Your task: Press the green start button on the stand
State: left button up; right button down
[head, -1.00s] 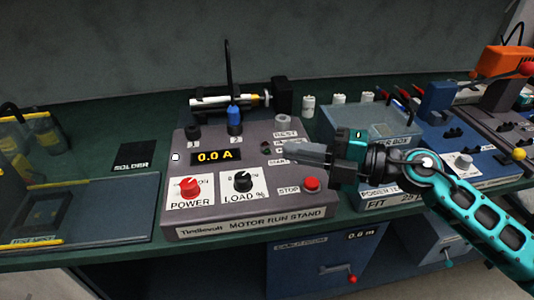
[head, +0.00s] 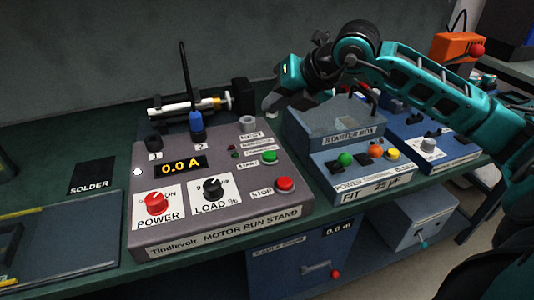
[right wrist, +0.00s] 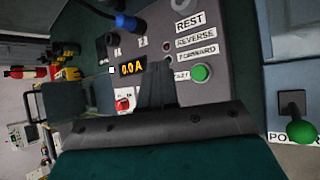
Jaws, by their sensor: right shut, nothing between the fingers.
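The motor run stand (head: 215,222) is a grey sloped box on the green bench. Its green start button (head: 270,156) is uncovered, above and left of the red stop button (head: 285,184). The green start button also shows in the right wrist view (right wrist: 200,73), to the right of my fingers. My right gripper (head: 274,104) is shut and empty. It is raised behind the stand's right rear corner, apart from the button. My left gripper is not in view.
The display (head: 181,167) reads 0.0 A. A red power knob (head: 156,203) and black load knob (head: 212,189) sit below it. A black solder mat (head: 92,176) lies at the left.

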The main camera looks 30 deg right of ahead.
jog(key=shift+f, duration=0.1)
jog(key=b, duration=0.6)
send_over(273, 155)
notch_tip(273, 155, down, 8)
jog(key=shift+s+r, duration=0.1)
jog(key=shift+f, duration=0.45)
pick_arm(q)
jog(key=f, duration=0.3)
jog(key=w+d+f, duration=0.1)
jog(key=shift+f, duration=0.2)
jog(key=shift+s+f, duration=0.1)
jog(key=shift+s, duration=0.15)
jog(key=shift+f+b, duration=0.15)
jog(key=shift+b, duration=0.15)
pick_arm(e)
jog(key=shift+f+b, duration=0.45)
jog(key=shift+b, duration=0.05)
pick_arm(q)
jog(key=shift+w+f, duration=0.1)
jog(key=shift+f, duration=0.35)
pick_arm(e)
jog(key=shift+r, duration=0.1)
